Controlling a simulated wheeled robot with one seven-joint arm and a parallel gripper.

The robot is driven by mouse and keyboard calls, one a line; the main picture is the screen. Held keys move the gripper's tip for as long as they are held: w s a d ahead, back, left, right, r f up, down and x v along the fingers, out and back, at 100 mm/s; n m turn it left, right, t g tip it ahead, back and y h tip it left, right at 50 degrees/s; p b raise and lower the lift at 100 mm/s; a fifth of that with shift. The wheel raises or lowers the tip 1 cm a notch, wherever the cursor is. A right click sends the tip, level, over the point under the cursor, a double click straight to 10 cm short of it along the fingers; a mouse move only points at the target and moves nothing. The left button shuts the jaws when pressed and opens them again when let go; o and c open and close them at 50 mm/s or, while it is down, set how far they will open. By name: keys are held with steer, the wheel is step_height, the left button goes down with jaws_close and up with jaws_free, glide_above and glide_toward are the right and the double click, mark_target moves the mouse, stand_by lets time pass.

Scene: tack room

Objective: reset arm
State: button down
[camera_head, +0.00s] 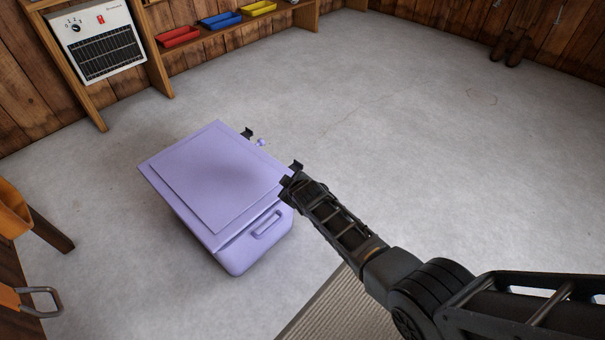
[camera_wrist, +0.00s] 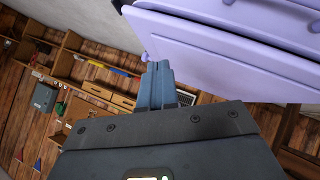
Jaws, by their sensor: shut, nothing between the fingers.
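My gripper (camera_wrist: 157,85) shows in the wrist view with its two fingers together and nothing between them. In the head view my arm reaches in from the lower right to the right edge of a lilac lidded box (camera_head: 215,175), and the fingertips cannot be made out there. The box stands on the floor with its lid down and a handle (camera_head: 267,226) on its near side. It also fills the upper right of the wrist view (camera_wrist: 225,50), close beside the fingers. Whether they touch it I cannot tell.
A white heater (camera_head: 97,42) is at the back left wall. Red (camera_head: 178,36), blue (camera_head: 220,20) and yellow (camera_head: 258,8) trays stand on a low wooden shelf. Brown boots (camera_head: 510,47) stand at the far right. A ribbed mat (camera_head: 335,308) lies in front. The floor right of the box is clear.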

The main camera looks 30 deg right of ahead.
steer(key=s+d+r+p, duration=0.1)
steer(key=s+r+p, duration=0.3)
steer(key=s+r, duration=0.1)
steer(key=shift+s+d+r, duration=0.15)
steer(key=shift+d+r, duration=0.1)
steer(key=shift+r, duration=0.2)
